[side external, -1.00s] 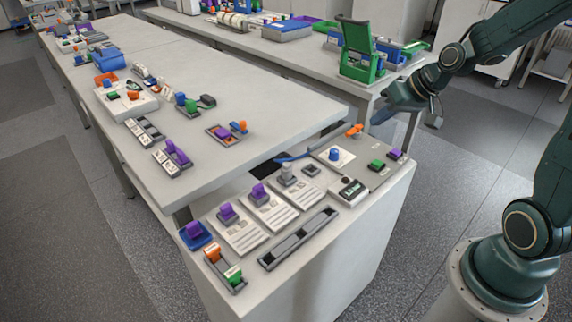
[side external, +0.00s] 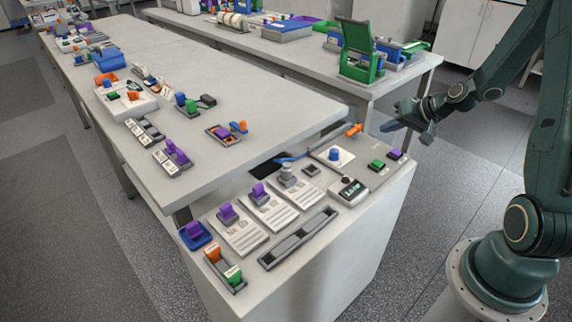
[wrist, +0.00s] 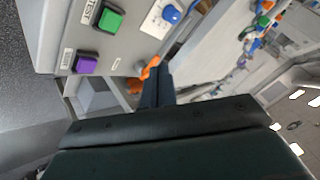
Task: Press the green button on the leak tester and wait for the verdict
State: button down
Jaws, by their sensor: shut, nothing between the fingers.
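The green button (side external: 377,164) sits in a dark square base on the sloped grey panel of the tester (side external: 378,180). In the wrist view the green button (wrist: 110,20) is at the upper left, beside a small white label. My gripper (side external: 384,127) is shut and empty, just past the panel's far right corner, apart from the button. In the wrist view its closed fingers (wrist: 154,72) point up the picture, to the right of the green button. A small display box (side external: 350,191) stands in front of the button; I cannot read its screen.
A purple button (side external: 395,155) sits right beside the green one. A blue knob (side external: 334,154) is to its left. An orange fitting (side external: 354,130) on a blue hose stands near my fingers at the panel's back.

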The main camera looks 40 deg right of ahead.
aim_at(381, 164)
jog(key=shift+f, duration=0.2)
jog(key=shift+f, duration=4.2)
jog(key=shift+f, duration=0.95)
jog(key=shift+r, duration=0.25)
dwell(0.5)
jog(key=shift+r, duration=0.7)
jog(key=shift+r, duration=2.5)
